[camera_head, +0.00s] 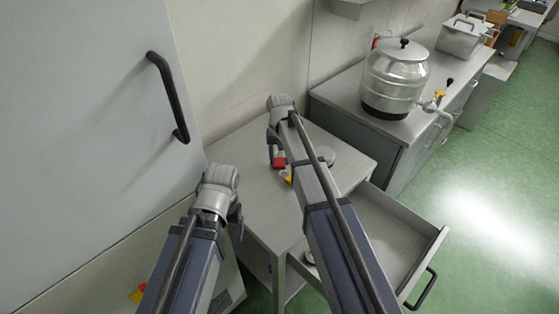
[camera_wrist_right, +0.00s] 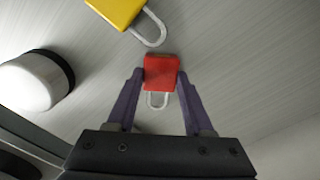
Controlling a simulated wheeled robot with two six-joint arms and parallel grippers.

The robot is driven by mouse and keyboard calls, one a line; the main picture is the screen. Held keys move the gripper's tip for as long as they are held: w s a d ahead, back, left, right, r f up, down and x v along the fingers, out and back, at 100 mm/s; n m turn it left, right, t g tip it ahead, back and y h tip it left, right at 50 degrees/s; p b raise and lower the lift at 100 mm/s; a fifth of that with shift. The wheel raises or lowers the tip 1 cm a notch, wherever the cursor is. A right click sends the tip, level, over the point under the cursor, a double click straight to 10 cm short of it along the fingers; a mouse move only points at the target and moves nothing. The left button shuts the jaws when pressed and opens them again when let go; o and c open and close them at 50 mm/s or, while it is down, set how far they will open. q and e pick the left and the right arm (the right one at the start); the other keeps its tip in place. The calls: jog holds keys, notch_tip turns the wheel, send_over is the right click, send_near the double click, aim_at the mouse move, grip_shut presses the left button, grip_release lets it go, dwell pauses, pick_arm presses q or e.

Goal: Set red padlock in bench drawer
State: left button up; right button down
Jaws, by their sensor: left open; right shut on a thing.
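The red padlock (camera_head: 279,162) is between the fingers of my right gripper (camera_head: 275,152), over the back part of the bench top (camera_head: 240,150). In the right wrist view the red padlock (camera_wrist_right: 161,70) sits between the fingertips, its shackle pointing towards the gripper; my right gripper (camera_wrist_right: 160,84) is shut on it. I cannot tell whether it still touches the bench top. The bench drawer (camera_head: 400,232) is pulled out at the right; my right arm hides its left part. My left gripper (camera_head: 238,220) is open and empty by the bench's left side.
A yellow padlock (camera_wrist_right: 115,10) and a white, dark-ended cylinder (camera_wrist_right: 38,80) lie close to the red padlock. A tall cabinet door with a black handle (camera_head: 168,97) stands left. A counter with a metal urn (camera_head: 395,75) is behind right. Green floor is clear at right.

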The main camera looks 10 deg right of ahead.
aim_at(280, 161)
jog(key=shift+r+p, duration=0.4)
jog(key=shift+r, duration=0.05)
notch_tip(280, 161, up, 3)
jog(key=p, duration=0.2)
jog(key=shift+f+p, duration=0.15)
jog(key=shift+p, duration=0.25)
jog(key=s+a, duration=0.3)
jog(key=a, duration=0.2)
jog(key=s+a, duration=0.3)
jog(key=a, duration=0.2)
jog(key=s+a, duration=0.4)
jog(key=a, duration=0.1)
jog(key=shift+f, duration=0.1)
